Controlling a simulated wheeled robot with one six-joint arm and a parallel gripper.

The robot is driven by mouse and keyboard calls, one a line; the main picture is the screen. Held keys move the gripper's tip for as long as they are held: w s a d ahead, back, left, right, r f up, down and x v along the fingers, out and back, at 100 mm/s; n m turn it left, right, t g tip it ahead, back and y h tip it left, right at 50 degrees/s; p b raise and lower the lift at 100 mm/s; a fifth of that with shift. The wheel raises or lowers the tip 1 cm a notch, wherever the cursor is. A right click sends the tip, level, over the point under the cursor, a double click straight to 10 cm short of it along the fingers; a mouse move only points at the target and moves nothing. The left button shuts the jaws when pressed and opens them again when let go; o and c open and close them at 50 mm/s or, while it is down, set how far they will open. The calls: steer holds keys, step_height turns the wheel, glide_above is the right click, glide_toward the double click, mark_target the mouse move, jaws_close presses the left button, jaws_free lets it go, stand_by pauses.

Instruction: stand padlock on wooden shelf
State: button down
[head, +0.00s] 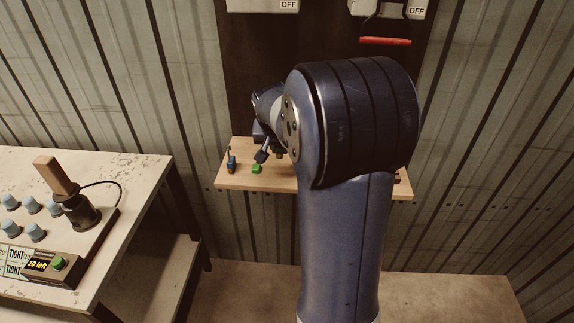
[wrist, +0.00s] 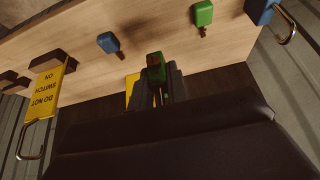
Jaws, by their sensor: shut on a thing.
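The wooden shelf (head: 234,183) is fixed to the wall; its light top also shows in the wrist view (wrist: 160,35). My gripper (wrist: 160,80) is shut on a small green thing (wrist: 155,67) at the shelf's edge in that view. The fingers hide much of it, and I cannot tell whether it is a padlock or a key. A yellow padlock (wrist: 50,88) marked DO NOT SWITCH ON, with a metal shackle, is at the left. A blue padlock (wrist: 261,11) with a shackle is at the upper right; it also shows at the shelf's left end (head: 232,163).
A blue key-like piece (wrist: 108,42) and a green one (wrist: 203,13) lie on the shelf. Another yellow piece (wrist: 131,88) is partly behind my fingers. A dark panel with OFF switch boxes (head: 262,5) and a red bar (head: 385,41) is above. A workbench (head: 120,165) stands left.

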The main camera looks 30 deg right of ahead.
mark_target(281, 170)
steer(key=shift+f, duration=3.2)
steer(key=shift+f, duration=0.15)
steer(key=c, duration=1.4)
jaws_free()
steer(key=shift+o, duration=0.2)
steer(key=shift+s+a+r, duration=0.1)
steer(key=shift+a+r, duration=0.05)
steer(key=shift+r, duration=0.4)
steer(key=v, duration=1.1)
steer(key=shift+s, duration=0.1)
